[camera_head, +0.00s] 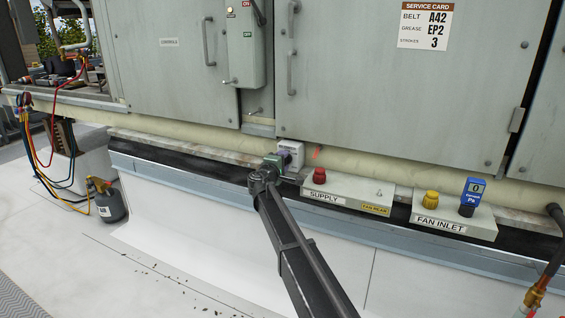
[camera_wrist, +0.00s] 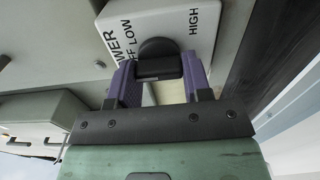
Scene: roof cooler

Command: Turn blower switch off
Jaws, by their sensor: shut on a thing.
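The blower switch is a white box (camera_head: 291,152) on the lower edge of the cooler cabinet. In the wrist view its white face (camera_wrist: 190,22) carries lettering ending in "WER", with "LOW" and "HIGH" readable and "OFF" partly covered. A black knob (camera_wrist: 158,48) stands out from this face. My gripper (camera_wrist: 160,72) has its purple fingers on either side of the knob and is shut on it. In the head view my gripper (camera_head: 285,155) is at the box and hides the knob. Which label the knob points at cannot be told.
To the right, low on the ledge, are the SUPPLY box (camera_head: 345,190) with a red cap (camera_head: 319,175) and the FAN INLET box (camera_head: 452,216) with a blue gauge (camera_head: 473,191). Cabinet door handles (camera_head: 292,75) and an ON/OFF box (camera_head: 238,45) are above.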

